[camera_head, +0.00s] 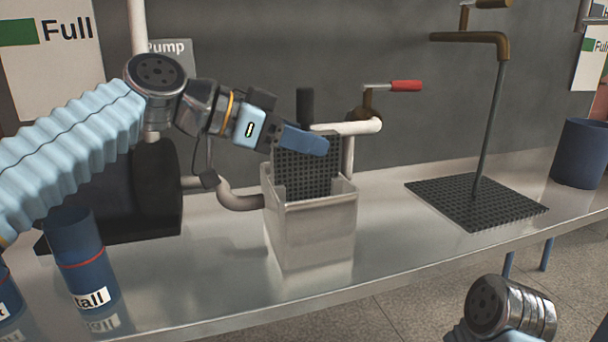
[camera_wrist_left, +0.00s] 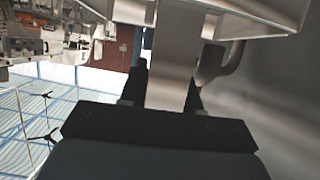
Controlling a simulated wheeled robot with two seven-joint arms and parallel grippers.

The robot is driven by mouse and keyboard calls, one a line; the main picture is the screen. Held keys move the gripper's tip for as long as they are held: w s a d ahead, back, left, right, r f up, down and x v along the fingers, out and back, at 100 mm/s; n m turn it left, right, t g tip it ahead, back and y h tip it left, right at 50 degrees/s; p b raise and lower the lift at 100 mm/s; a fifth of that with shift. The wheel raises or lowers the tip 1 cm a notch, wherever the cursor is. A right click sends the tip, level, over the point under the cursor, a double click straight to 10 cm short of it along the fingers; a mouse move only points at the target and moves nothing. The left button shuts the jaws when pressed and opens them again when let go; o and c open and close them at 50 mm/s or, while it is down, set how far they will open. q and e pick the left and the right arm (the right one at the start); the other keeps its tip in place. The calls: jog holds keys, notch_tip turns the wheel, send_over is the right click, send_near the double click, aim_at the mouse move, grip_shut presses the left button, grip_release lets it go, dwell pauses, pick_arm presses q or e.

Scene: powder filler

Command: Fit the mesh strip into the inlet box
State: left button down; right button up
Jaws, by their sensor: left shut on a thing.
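The blue fingers cover part of the strip's top. Whether the strip's lower edge touches the box floor is hard to tell. In the left wrist view the dark fingers (camera_wrist_left: 168,92) show beside a pale upright surface that I cannot identify for certain. Only a metal joint of my right arm shows at bottom right; its gripper is out of frame.
Pipes (camera_head: 240,198) and a red-handled valve (camera_head: 405,86) stand behind the box. A dark mesh plate with a tall rod (camera_head: 475,203) lies to the right. Blue cups (camera_head: 78,250) stand at front left, another blue container (camera_head: 580,152) far right. The bench before the plate is clear.

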aim_at(303, 168)
pick_arm(q)
notch_tip(303, 168, down, 4)
jog(key=shift+f+b, duration=0.2)
jog(key=shift+b, duration=0.4)
jog(key=c, duration=0.8)
grip_release()
jog(key=v, duration=1.2)
jog(key=shift+b, duration=0.35)
jog(key=shift+s, duration=0.1)
